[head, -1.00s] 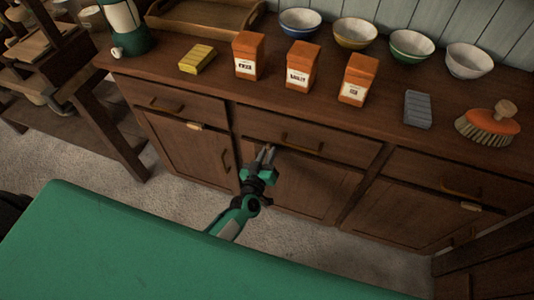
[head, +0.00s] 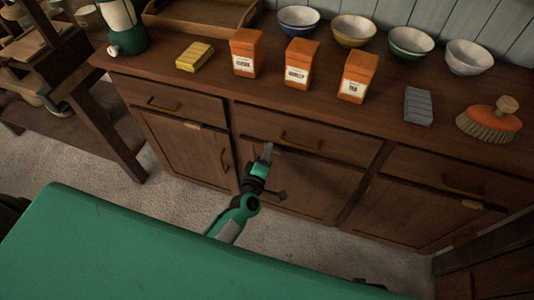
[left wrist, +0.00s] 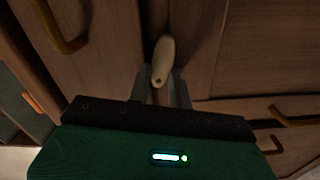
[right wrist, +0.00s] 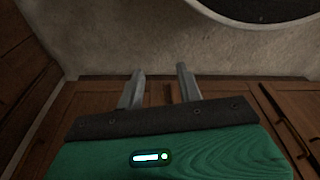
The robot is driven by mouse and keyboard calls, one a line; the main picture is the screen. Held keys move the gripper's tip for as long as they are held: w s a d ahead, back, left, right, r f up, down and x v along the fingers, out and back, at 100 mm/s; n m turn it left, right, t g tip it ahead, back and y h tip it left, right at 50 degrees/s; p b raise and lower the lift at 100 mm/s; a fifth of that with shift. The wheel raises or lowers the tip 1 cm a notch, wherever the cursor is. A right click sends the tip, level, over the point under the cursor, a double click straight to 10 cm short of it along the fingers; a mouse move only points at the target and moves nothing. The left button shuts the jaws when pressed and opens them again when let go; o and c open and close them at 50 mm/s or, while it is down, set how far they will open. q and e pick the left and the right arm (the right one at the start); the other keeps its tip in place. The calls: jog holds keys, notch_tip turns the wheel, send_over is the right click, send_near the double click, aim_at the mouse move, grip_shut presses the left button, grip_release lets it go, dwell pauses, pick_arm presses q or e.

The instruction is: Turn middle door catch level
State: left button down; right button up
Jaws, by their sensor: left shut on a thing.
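The middle door (head: 312,180) is the dark wooden cabinet door below the middle drawer. Its catch (left wrist: 163,58) is a pale, rounded wooden bar, seen in the left wrist view with its near end between my left fingers. My left gripper (head: 267,152) is at the top of the middle door, shut on the catch. In the head view the gripper largely hides the catch, and I cannot tell its exact tilt. My right gripper (right wrist: 160,88) shows only in its wrist view, with its fingers apart and nothing between them.
The middle drawer's handle (head: 301,143) is just above my left gripper. Orange boxes (head: 299,64), bowls and a brush (head: 489,120) stand on the counter. A green surface (head: 150,250) fills the foreground.

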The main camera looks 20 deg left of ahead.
pick_arm(q)
jog(key=n, duration=0.3)
jog(key=shift+r+b, duration=0.1)
jog(key=shift+b, duration=0.2)
pick_arm(e)
jog(key=r, duration=0.3)
jog(key=shift+w+a, duration=0.25)
jog(key=shift+w, duration=0.05)
jog(key=shift+f, duration=0.1)
pick_arm(q)
jog(key=c, duration=1.3)
grip_release()
pick_arm(e)
jog(key=shift+f, duration=0.1)
pick_arm(q)
jog(key=s, duration=1.3)
jog(key=shift+s+a+b, duration=0.25)
jog(key=shift+s+b, duration=0.1)
jog(key=shift+s, duration=0.05)
pick_arm(e)
notch_tip(320, 180, up, 2)
